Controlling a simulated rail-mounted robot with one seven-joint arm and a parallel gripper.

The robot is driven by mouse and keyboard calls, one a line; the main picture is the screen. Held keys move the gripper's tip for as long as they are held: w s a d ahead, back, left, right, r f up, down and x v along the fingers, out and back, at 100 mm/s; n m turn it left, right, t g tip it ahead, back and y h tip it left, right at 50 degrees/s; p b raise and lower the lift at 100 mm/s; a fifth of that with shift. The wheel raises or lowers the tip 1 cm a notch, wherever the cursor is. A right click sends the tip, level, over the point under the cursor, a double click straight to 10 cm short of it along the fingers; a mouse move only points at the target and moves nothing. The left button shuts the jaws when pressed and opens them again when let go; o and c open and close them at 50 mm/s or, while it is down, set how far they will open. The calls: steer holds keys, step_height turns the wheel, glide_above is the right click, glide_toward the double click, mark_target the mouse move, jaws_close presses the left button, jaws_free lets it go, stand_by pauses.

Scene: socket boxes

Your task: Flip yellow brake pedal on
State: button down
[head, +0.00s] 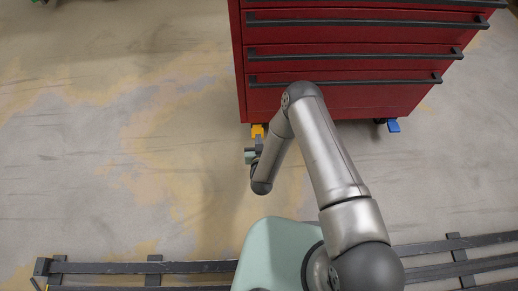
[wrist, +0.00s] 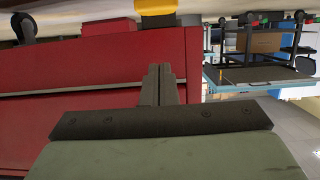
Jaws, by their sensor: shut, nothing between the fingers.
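The yellow brake pedal (head: 257,130) sits low at the front left corner of the red tool cabinet (head: 340,103), by the floor. In the wrist view, which looks upside down, the pedal (wrist: 155,12) is at the top edge and partly cut off. My gripper (head: 259,140) is just in front of the pedal in the head view. In the wrist view the two dark fingers (wrist: 158,70) are together with nothing between them, and a gap shows between their tips and the pedal. Whether the fingers touch the pedal cannot be told from the head view.
A blue pedal (head: 393,126) is at the cabinet's front right corner. The cabinet drawers have dark bar handles. Floor to the left is clear, and dark rails (head: 110,267) run along the bottom. A cart with a cardboard box (wrist: 262,42) stands beyond in the wrist view.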

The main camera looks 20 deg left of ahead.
steer(key=w+a+f+b, duration=0.1)
steer(key=w+f+b, duration=0.2)
steer(key=f, duration=0.2)
steer(key=shift+w, duration=0.25)
